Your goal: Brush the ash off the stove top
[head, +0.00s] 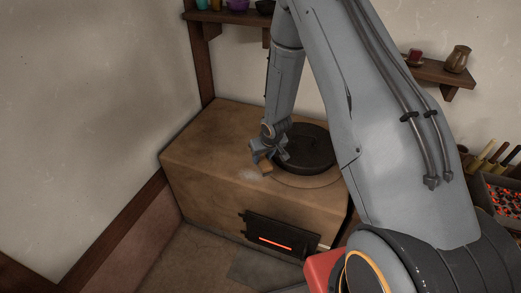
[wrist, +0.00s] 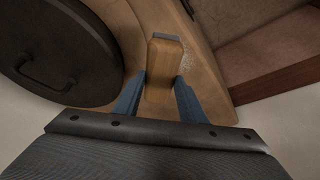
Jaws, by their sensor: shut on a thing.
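The tan stove (head: 200,145) stands in the corner, its flat top facing up. A small pale patch of ash (head: 249,174) lies near the front edge of the top; speckles of ash (wrist: 187,60) also show beside the brush in the wrist view. My gripper (head: 264,157) is low over the stove top and shut on a wooden-handled brush (head: 266,168). The brush (wrist: 164,65) sits between both fingers in the wrist view, its grey end away from me. It is just right of the ash in the head view. I cannot tell whether its bristles touch the top.
A dark round lid (head: 308,150) with a handle sits on the stove close to my gripper. The firebox door (head: 280,237) glows at the front. A wall shelf (head: 435,72) holds a cup and jug. Glowing coals (head: 507,200) lie at the right. The stove's left top is clear.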

